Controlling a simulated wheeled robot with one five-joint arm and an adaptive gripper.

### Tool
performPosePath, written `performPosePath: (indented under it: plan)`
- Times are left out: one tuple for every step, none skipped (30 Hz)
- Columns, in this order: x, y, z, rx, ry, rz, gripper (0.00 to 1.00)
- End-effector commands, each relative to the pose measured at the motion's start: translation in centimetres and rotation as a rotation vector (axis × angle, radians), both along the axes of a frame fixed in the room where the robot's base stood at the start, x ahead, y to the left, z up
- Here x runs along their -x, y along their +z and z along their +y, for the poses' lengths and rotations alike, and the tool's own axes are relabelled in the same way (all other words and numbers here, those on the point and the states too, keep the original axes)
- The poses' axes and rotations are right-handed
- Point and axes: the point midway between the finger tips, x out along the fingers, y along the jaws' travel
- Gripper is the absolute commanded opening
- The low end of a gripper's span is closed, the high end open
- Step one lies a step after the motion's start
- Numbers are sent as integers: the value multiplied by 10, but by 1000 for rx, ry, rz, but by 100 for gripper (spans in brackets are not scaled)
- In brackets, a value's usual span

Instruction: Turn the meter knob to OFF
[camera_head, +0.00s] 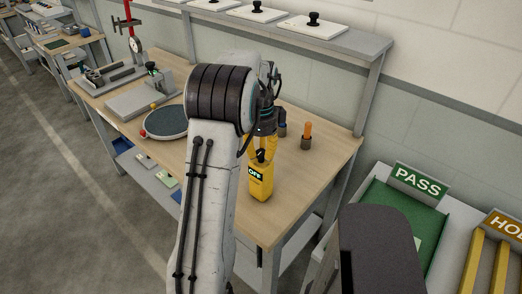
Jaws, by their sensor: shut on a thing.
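The meter (261,183) is a yellow handheld unit on the wooden bench, near its front right corner. Its dark display reads "OFF". My gripper (261,153) points down over the upper part of the meter and is shut on the meter's dark knob. The knob is mostly hidden by my gripper, so its exact angle cannot be made out.
An orange-handled tool (307,131) stands in a dark holder to the right. A dark round plate (166,122) and a red-and-black gauge stand (133,40) are at the left. A shelf (350,42) runs above. A green PASS tray (395,211) lies at the right.

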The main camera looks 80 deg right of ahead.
Motion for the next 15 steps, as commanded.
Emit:
performPosePath:
  plan:
    - [0,-2,1,-7,-24,0,0]
    - [0,-2,1,-7,-37,0,0]
    - [0,-2,1,-7,-54,0,0]
    - [0,-3,1,-7,-64,0,0]
    - [0,-3,1,-7,-75,0,0]
    - [0,-3,1,-7,-86,0,0]
    - [0,-3,1,-7,-93,0,0]
    - [0,-3,1,-7,-101,0,0]
    - [0,-3,1,-7,-109,0,0]
    - [0,-3,1,-7,-113,0,0]
    - [0,-3,1,-7,-117,0,0]
    - [0,-3,1,-7,-121,0,0]
    - [0,-3,1,-7,-124,0,0]
    - [0,-3,1,-7,-126,0,0]
    - [0,-3,1,-7,-128,0,0]
